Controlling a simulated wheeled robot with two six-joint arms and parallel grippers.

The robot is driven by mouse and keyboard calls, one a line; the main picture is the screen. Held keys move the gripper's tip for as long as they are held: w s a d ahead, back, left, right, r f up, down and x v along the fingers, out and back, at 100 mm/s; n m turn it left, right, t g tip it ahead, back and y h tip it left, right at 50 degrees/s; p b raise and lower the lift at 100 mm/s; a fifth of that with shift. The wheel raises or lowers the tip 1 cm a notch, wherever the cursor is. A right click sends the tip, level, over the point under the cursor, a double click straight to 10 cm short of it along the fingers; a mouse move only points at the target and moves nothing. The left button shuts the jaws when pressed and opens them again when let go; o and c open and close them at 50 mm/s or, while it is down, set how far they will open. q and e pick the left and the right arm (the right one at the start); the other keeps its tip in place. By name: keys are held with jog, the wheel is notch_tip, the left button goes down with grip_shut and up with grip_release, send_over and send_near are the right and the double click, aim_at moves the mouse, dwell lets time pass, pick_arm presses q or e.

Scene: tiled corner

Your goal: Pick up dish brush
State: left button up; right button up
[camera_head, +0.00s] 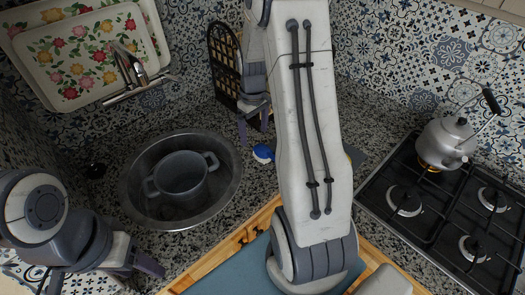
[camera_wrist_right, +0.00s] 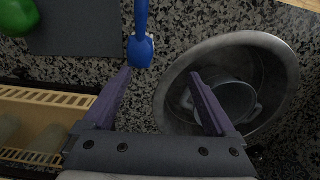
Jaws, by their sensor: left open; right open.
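The blue dish brush (camera_head: 263,153) lies on the speckled counter between the sink and my right arm, which hides part of it in the head view. In the right wrist view the blue brush (camera_wrist_right: 141,45) lies beyond the fingertips, nearer the left finger, with its handle running to the top edge. My right gripper (camera_head: 254,125) is open and empty above the counter near the brush; its two fingers also show in the wrist view (camera_wrist_right: 160,73). My left gripper (camera_head: 108,274) is open and empty at the lower left, in front of the sink.
A round metal sink (camera_head: 232,190) holds a grey pot (camera_head: 181,174); its faucet (camera_head: 133,70) stands behind. A dark rack (camera_head: 222,60) leans on the wall. A kettle (camera_head: 446,140) sits on the stove (camera_head: 440,225). A dark mat (camera_wrist_right: 80,28) and green object (camera_wrist_right: 17,15) are near the brush.

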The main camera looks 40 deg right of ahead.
jog(key=d, duration=0.1)
jog(key=d+f, duration=0.1)
jog(key=d, duration=0.1)
jog(key=shift+s+d+f+m, duration=0.25)
jog(key=shift+s+f+m, duration=0.05)
jog(key=shift+s+f, duration=0.1)
jog(key=p, duration=0.1)
send_over(265, 151)
notch_tip(265, 151, down, 4)
jog(key=shift+s+a+f, duration=0.15)
jog(key=shift+f, duration=0.1)
notch_tip(265, 151, down, 5)
jog(key=p, duration=0.2)
jog(key=shift+p, duration=0.35)
jog(key=shift+f, duration=0.3)
grip_shut()
